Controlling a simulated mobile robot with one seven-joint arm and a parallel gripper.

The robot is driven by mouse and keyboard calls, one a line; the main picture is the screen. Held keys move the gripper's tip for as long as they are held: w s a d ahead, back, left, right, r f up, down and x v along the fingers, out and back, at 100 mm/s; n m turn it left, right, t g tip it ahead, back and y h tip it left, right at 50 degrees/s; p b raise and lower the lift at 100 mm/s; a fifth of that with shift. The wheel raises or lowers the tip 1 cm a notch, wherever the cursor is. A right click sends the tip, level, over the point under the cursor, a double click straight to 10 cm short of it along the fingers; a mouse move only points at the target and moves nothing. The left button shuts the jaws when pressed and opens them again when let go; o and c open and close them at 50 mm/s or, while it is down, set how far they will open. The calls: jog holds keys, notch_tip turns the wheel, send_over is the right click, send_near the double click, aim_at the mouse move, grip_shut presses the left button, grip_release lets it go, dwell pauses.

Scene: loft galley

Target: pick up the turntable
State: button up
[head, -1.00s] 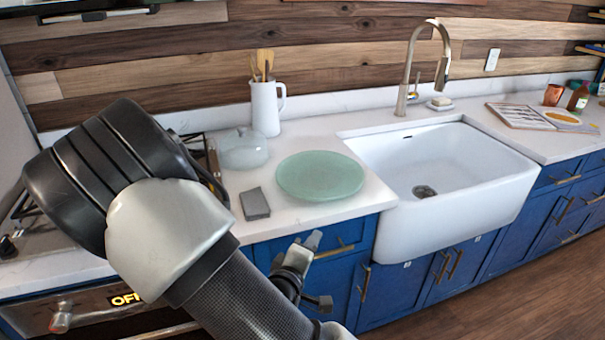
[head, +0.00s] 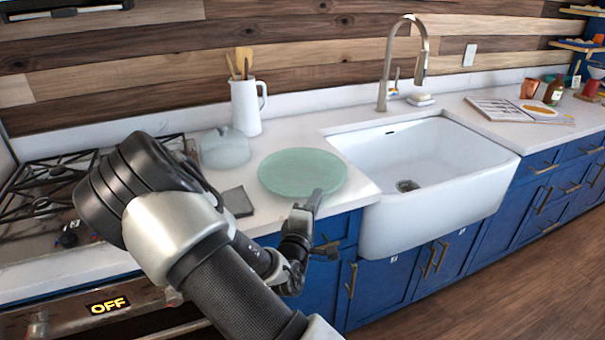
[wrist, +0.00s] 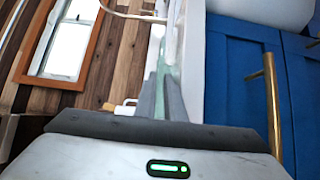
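The turntable is a round, pale green glass-like disc (head: 302,173) lying flat on the white counter, left of the sink. My gripper (head: 314,198) is at its front rim, by the counter edge; in the head view a fingertip overlaps the rim, and I cannot tell whether they touch. In the wrist view my gripper (wrist: 161,95) shows two grey fingers with a narrow gap between them. A strip of the green turntable (wrist: 161,68) shows edge-on beyond and between the fingers. The gripper looks open, with nothing held.
A grey flat block (head: 237,201) lies left of the turntable, with a glass lidded dish (head: 224,148) behind it. A white utensil jug (head: 246,106) stands at the back. The white sink (head: 440,165) is to the right. Blue cabinets (head: 340,290) lie below the counter edge.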

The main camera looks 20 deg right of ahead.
jog(key=x, duration=0.5)
jog(key=shift+w+f, duration=0.1)
jog(key=shift+c, duration=0.2)
grip_shut()
